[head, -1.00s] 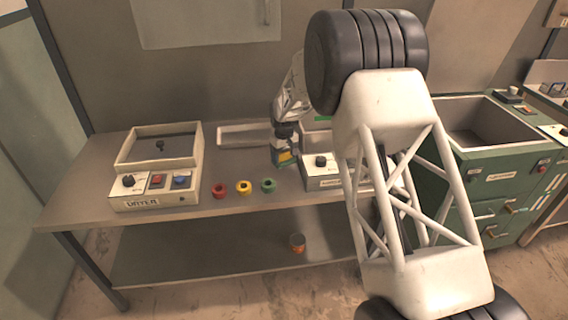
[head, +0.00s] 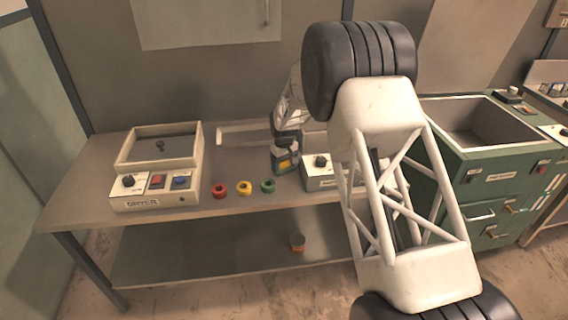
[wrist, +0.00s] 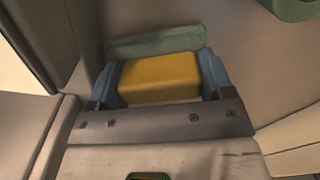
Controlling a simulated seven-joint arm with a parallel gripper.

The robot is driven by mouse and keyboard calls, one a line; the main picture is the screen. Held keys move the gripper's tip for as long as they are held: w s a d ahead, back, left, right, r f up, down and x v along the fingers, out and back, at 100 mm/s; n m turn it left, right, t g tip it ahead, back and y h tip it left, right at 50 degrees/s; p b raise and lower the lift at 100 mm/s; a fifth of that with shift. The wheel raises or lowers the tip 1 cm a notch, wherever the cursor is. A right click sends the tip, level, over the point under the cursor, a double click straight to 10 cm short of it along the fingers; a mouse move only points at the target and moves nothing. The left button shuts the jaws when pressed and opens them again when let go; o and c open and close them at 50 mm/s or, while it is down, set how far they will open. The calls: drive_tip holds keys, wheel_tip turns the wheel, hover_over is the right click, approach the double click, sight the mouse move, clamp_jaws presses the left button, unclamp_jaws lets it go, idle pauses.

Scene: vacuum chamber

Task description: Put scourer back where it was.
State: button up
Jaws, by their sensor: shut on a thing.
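The scourer is a yellow block with a grey-green strip along its far side. In the wrist view the scourer (wrist: 160,78) sits between the two blue fingers of my gripper (wrist: 160,82), which is shut on it. In the head view my gripper (head: 286,163) is over the table, just left of the white control box, with a bit of the yellow scourer (head: 285,163) showing. I cannot tell whether the scourer touches the table top.
Red (head: 219,190), yellow (head: 244,187) and green (head: 268,186) rings lie left of my gripper. The dryer box (head: 155,190) stands further left. A white control box (head: 320,181) is close on the right, partly behind my arm. A shallow tray (head: 232,137) lies behind.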

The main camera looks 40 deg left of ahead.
drive_tip(key=shift+f, duration=0.15)
drive_tip(key=o, duration=0.7)
wheel_tip(320, 180, up, 12)
drive_tip(key=shift+r, duration=0.2)
idle(0.3)
idle(0.5)
drive_tip(key=shift+d, duration=0.1)
idle(0.4)
